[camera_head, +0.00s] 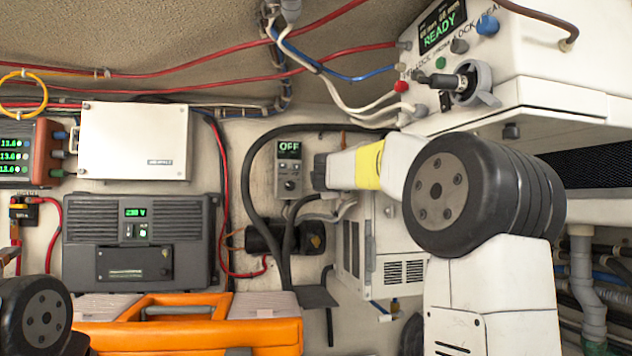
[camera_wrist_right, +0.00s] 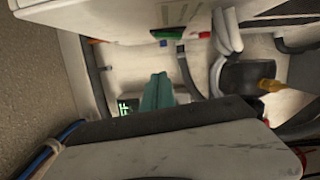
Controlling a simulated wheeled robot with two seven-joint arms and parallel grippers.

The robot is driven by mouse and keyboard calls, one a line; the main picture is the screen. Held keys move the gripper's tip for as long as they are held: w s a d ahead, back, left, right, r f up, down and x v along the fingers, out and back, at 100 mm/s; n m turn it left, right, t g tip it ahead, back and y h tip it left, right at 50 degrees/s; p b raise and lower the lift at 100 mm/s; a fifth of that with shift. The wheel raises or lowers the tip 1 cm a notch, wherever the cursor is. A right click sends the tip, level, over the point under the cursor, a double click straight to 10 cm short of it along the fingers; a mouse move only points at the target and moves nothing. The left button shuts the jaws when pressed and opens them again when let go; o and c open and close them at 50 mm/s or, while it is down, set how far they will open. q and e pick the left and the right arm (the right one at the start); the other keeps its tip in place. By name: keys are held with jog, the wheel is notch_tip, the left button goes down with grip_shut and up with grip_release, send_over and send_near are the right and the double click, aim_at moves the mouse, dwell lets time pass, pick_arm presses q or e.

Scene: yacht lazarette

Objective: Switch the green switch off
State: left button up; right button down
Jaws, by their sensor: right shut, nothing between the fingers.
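A small grey wall panel (camera_head: 290,170) has a display reading OFF in green letters and a round dark knob below it. Its display also shows in the right wrist view (camera_wrist_right: 125,106), partly hidden. I cannot tell the green switch for certain; a small green-lit switch (camera_head: 143,233) sits on the grey unit at left, under a 230 V display. My right gripper (camera_head: 319,172) is just right of the OFF panel. Its teal fingers (camera_wrist_right: 158,82) are shut and empty, pointing toward the panel area; contact cannot be told. My left gripper is out of view.
A white box (camera_head: 550,50) reading READY, with knobs and a lever, overhangs at upper right. A white vented box (camera_head: 372,235) stands below my right forearm. Black cables (camera_head: 245,190) run beside the panel.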

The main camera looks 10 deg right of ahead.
jog(key=v, duration=0.7)
jog(key=shift+r, duration=0.15)
jog(key=shift+s+a, duration=0.1)
